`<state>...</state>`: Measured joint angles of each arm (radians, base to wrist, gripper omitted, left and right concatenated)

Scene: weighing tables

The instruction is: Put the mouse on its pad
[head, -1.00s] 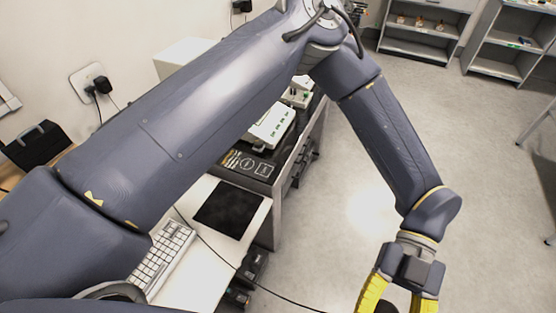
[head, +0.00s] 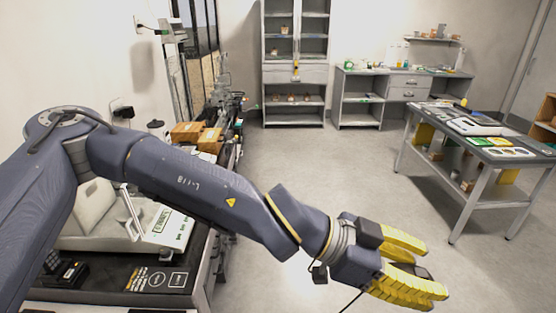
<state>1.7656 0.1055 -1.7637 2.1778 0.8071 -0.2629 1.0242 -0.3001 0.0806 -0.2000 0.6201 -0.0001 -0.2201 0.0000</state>
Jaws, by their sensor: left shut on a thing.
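My left gripper (head: 430,269), with yellow fingers, is at the lower right of the head view, out over open floor. It is shut on a small dark thing, the mouse (head: 415,269), which shows only partly between the fingers. A thin dark cable hangs below the gripper. The mouse pad is not in view now. My right gripper is not in view.
A dark-topped bench (head: 110,295) with a white balance (head: 165,232) stands at lower left beneath my left arm. A grey table (head: 478,150) with trays stands at right. Shelves (head: 295,75) stand at the back. The middle floor is clear.

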